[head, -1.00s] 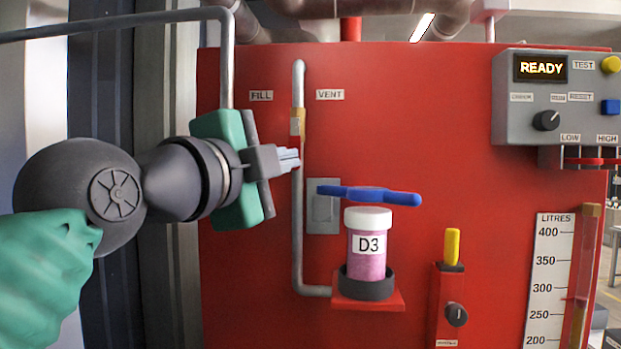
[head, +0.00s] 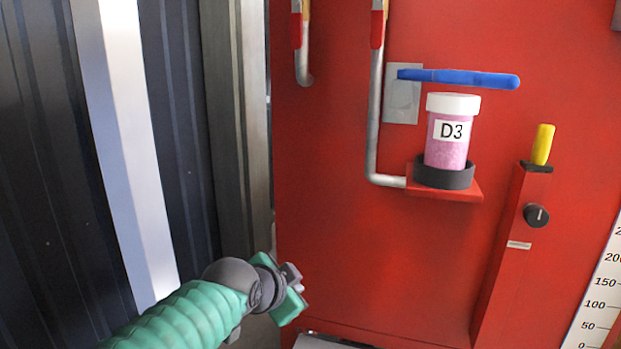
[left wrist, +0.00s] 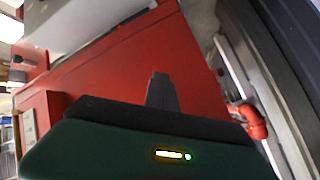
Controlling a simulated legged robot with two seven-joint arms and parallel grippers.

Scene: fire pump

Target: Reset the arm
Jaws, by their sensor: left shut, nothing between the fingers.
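My left arm comes in from the lower left in the head view. Its gripper (head: 292,278) is low, in front of the bottom left of the red pump panel (head: 370,260). The gripper is shut and empty, and touches nothing that I can see. In the left wrist view the dark gripper finger (left wrist: 161,92) points toward the red panel. My right gripper is in neither view.
A jar marked D3 (head: 450,140) stands upright in a black holder on a red shelf. A blue lever (head: 460,78) is above it. A yellow handle (head: 543,145) and black knob (head: 536,215) are to the right. Dark ribbed wall (head: 50,150) is at left.

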